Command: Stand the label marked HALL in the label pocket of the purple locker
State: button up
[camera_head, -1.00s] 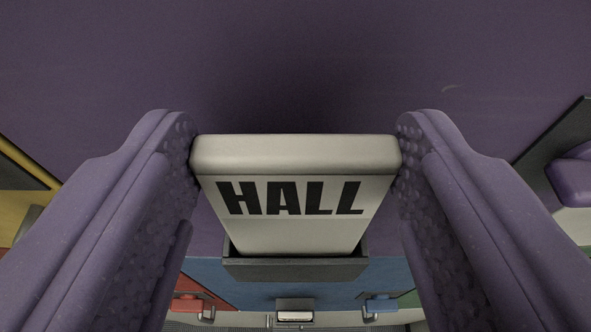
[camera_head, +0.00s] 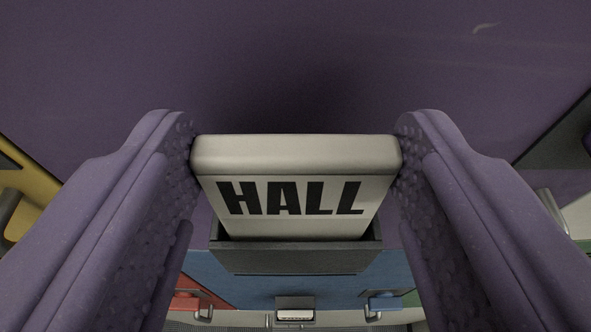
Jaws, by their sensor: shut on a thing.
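The label marked HALL (camera_head: 290,197) is a pale block with black letters, upright in the middle of the view. My gripper (camera_head: 296,155) is shut on it, with one purple finger against each side edge. The label's lower end is inside the dark grey label pocket (camera_head: 295,260), whose front wall hides it. Whether the label touches the pocket's floor cannot be seen. The pocket is on the purple locker (camera_head: 300,60), whose face fills the upper view behind the label.
Below and beyond are a blue locker face (camera_head: 240,278), a red one (camera_head: 185,300) and a yellow one (camera_head: 35,190) at left. A small pale label in a holder (camera_head: 295,314) shows at the bottom. A dark edge (camera_head: 560,140) lies at right.

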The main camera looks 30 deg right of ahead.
jog(key=shift+f, duration=0.25)
jog(key=o, duration=1.1)
jog(key=b+v, duration=0.2)
jog(key=v, duration=0.5)
jog(key=shift+s+a+r, duration=0.15)
jog(key=shift+s+r, duration=0.05)
jog(key=shift+s, duration=0.1)
